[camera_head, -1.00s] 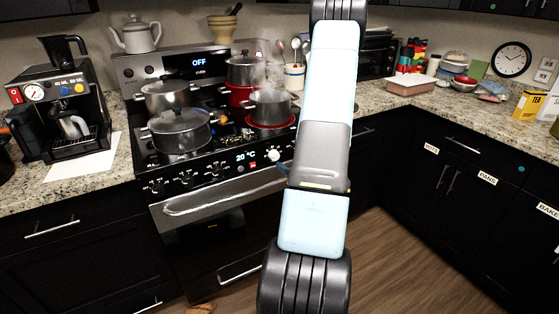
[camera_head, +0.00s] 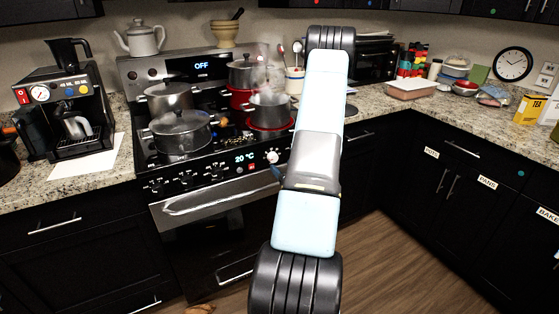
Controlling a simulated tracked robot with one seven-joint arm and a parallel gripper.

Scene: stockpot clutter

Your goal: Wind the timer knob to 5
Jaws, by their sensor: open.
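A pale round knob (camera_head: 271,157) sits on the stove's front panel, right of the lit "20 °C" display (camera_head: 245,157). I cannot read a scale on it, nor tell for sure that it is the timer knob. My pale blue and grey arm stands upright in front of the stove's right side. A small dark blue tip, seemingly part of my gripper (camera_head: 278,173), shows at the arm's left edge, just below and right of the pale knob. The rest of the gripper is hidden behind the arm. I cannot see whether it touches the knob.
Several pots, including a lidded pot (camera_head: 181,132) and a steaming pot (camera_head: 270,109), stand on the cooktop (camera_head: 220,147). The oven handle (camera_head: 205,199) runs below the panel. A coffee machine (camera_head: 65,104) stands left. The floor (camera_head: 385,270) at right is clear.

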